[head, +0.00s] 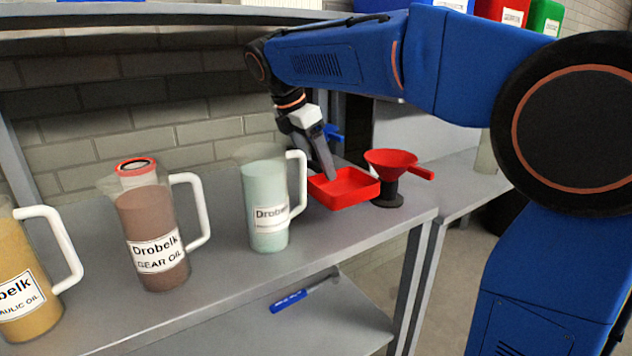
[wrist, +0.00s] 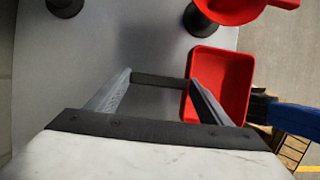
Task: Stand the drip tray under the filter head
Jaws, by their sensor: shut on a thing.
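The drip tray (head: 352,192) is a shallow red square pan on the grey bench near its right end, left of the red funnel. It also shows in the wrist view (wrist: 224,82), right of the finger gap. My gripper (head: 331,174) reaches down at the tray's far-left side. In the wrist view my gripper's fingers (wrist: 160,80) stand apart, with a dark bar between their tips; the right finger overlaps the tray's near-left edge. My gripper is shut on the tray, though the exact contact is hard to see. I cannot clearly make out the filter head.
A red funnel (head: 391,160) on a black base stands close to the tray's right. A jug of pale green fluid (head: 266,205) stands close on the left, with a brown-oil jug (head: 151,235) and a yellow-oil jug (head: 22,285) beyond. A blue-handled tool (head: 290,299) lies on the lower shelf.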

